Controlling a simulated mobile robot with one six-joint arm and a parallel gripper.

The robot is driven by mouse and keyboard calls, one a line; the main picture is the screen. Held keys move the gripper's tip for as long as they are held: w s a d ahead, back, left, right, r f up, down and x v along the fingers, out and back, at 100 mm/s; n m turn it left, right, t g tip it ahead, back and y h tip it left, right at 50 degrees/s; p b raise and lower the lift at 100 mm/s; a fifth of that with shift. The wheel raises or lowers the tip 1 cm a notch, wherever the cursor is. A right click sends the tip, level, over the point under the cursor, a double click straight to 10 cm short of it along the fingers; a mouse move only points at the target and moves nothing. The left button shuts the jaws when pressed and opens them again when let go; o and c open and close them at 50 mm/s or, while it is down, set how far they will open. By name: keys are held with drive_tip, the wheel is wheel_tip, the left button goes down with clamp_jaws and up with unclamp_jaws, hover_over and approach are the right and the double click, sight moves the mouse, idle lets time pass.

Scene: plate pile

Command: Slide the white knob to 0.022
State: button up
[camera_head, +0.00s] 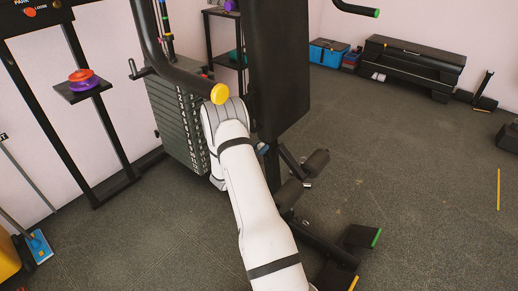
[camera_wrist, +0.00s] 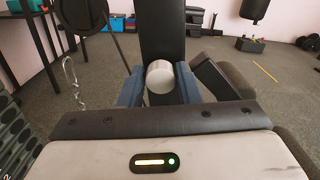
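The white knob (camera_wrist: 160,84) shows in the wrist view as a short pale cylinder with its round end facing me. It stands in front of a black upright of the machine. My gripper (camera_wrist: 159,80) has its two blue-grey fingers on either side of the knob, one left and one right. The fingers lie very close to its sides, but I cannot tell whether both touch it. In the head view my white arm reaches to the weight machine and hides the knob and most of the gripper.
A weight stack (camera_head: 178,125) stands left of my arm. A black pad (camera_head: 279,70) rises above it, and a curved bar with a yellow end (camera_head: 219,93) hangs close to my wrist. Leg rollers (camera_head: 303,178) are at the right. The floor farther right is mostly clear.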

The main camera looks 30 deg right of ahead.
clamp_jaws()
drive_tip(key=shift+v, duration=1.35)
drive_tip(key=shift+o, duration=2.3)
unclamp_jaws()
drive_tip(key=p+v, duration=0.2)
drive_tip(key=v, duration=0.5)
drive_tip(key=shift+a, duration=0.35)
drive_tip(key=shift+s, duration=0.15)
